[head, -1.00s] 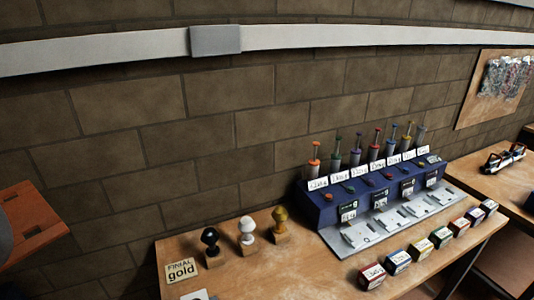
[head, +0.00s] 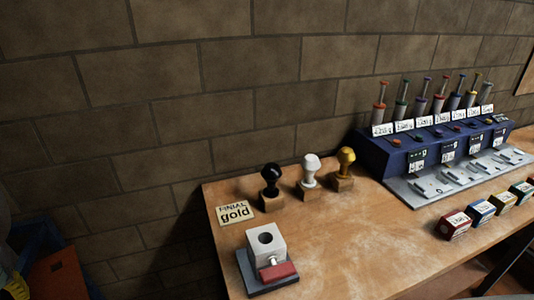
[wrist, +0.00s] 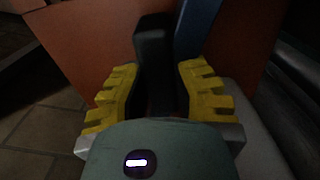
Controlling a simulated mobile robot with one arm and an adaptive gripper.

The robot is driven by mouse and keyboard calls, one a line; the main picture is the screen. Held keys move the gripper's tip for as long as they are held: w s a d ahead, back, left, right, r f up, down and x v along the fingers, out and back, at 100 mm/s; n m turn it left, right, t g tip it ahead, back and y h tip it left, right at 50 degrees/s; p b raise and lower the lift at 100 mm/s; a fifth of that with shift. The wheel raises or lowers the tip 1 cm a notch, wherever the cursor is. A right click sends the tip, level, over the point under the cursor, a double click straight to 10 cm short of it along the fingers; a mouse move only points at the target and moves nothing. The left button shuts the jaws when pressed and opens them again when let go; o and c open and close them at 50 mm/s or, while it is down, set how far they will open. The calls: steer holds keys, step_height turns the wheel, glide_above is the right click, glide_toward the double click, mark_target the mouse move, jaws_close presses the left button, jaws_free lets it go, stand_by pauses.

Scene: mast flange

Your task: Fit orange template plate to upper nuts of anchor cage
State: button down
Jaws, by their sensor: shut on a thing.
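My gripper (wrist: 158,95) shows its yellow toothed fingers in the wrist view, closed on an upright black grip. An orange plate (wrist: 85,40) spreads behind and to both sides of that grip, and the grip seems to belong to it. In the head view a corner of the orange plate (head: 58,277), with a dark slot, shows at the lower left, cut by the frame edge. A blue bar (wrist: 197,25) crosses the plate in the wrist view; I cannot tell what it belongs to. The anchor cage and its upper nuts cannot be made out.
A wooden bench (head: 330,245) stands against the block wall. It carries a "FINIAL gold" card (head: 235,213), black (head: 271,180), white (head: 310,170) and gold (head: 345,160) finials, a white block in a red-handled vise (head: 266,245), a blue dispenser rack (head: 400,155) and several small boxes.

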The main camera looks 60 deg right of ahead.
steer(key=s+d+f+m+b, duration=0.1)
steer(key=s+f+b, duration=0.2)
steer(key=f, duration=0.6)
steer(key=s+d+f+m+b, duration=0.1)
steer(key=s+f+m+b, duration=0.1)
steer(key=f+b, duration=0.3)
steer(key=s+d+f+m+b, duration=0.1)
steer(key=s+f+b, duration=0.3)
steer(key=f, duration=0.9)
steer(key=shift+s+d+m, duration=0.25)
steer(key=shift+d+m, duration=0.05)
steer(key=shift+d, duration=0.25)
steer(key=shift+f, duration=0.1)
steer(key=shift+f+b, duration=2.75)
steer(key=shift+f, duration=0.05)
step_height(320, 180, down, 6)
steer(key=b, duration=0.5)
steer(key=shift+f, duration=0.15)
steer(key=c, duration=0.8)
jaws_free()
steer(key=shift+w, duration=0.1)
